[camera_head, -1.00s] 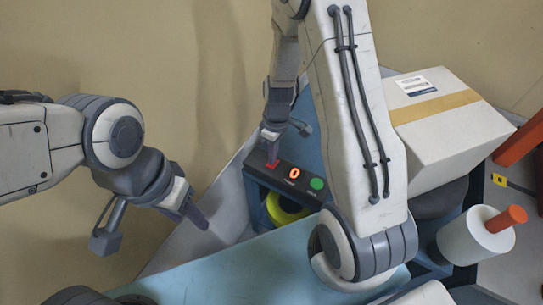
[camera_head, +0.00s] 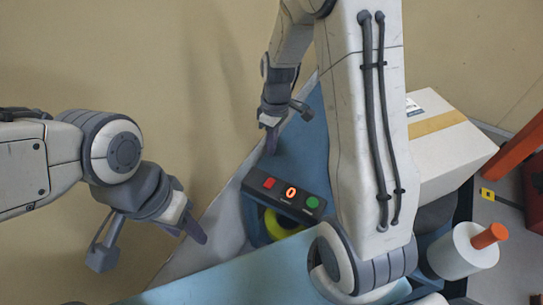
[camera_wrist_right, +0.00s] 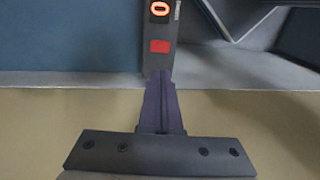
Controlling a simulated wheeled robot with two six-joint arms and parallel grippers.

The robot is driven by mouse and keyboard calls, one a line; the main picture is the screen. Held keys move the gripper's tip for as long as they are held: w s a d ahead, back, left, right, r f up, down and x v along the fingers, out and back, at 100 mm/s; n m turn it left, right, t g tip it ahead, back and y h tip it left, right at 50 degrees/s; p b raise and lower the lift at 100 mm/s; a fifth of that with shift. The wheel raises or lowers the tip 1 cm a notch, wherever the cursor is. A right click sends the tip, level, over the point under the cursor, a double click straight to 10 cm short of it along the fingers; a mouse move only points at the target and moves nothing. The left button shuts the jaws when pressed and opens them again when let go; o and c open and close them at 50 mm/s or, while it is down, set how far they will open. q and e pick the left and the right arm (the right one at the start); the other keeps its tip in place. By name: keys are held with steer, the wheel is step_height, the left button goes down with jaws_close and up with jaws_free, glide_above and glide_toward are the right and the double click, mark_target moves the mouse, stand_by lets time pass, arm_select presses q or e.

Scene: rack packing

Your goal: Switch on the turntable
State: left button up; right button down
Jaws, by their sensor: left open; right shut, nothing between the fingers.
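A dark control box (camera_head: 316,215) has a red button (camera_head: 269,183), a lit orange display reading 0 (camera_head: 291,193) and a green button (camera_head: 312,202). In the right wrist view, the red button (camera_wrist_right: 159,46) and lit display (camera_wrist_right: 159,9) show; the green button is out of frame. My right gripper (camera_head: 270,142) is shut and empty, apart from the box, above its red-button end in the head view. Its closed fingers (camera_wrist_right: 161,80) point toward the red button. My left gripper (camera_head: 196,231) is open and empty, left of the box. I cannot clearly identify the turntable.
A yellow round part (camera_head: 274,226) sits below the box. A light blue surface (camera_head: 235,268) lies in front. A taped carton (camera_head: 450,150) and a white roll on an orange core (camera_head: 463,252) stand to the right. My right arm hides part of the middle.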

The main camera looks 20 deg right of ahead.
mark_target(268, 186)
steer(key=shift+d+r, duration=0.1)
steer(key=shift+r, duration=0.55)
steer(key=f+b, duration=0.1)
steer(key=f, duration=0.3)
steer(key=s+a+f+b, duration=0.1)
steer(key=f, duration=0.4)
steer(key=s+a+f, duration=0.1)
steer(key=f, duration=0.4)
steer(key=shift+a+b, duration=0.15)
steer(key=shift+b, duration=0.25)
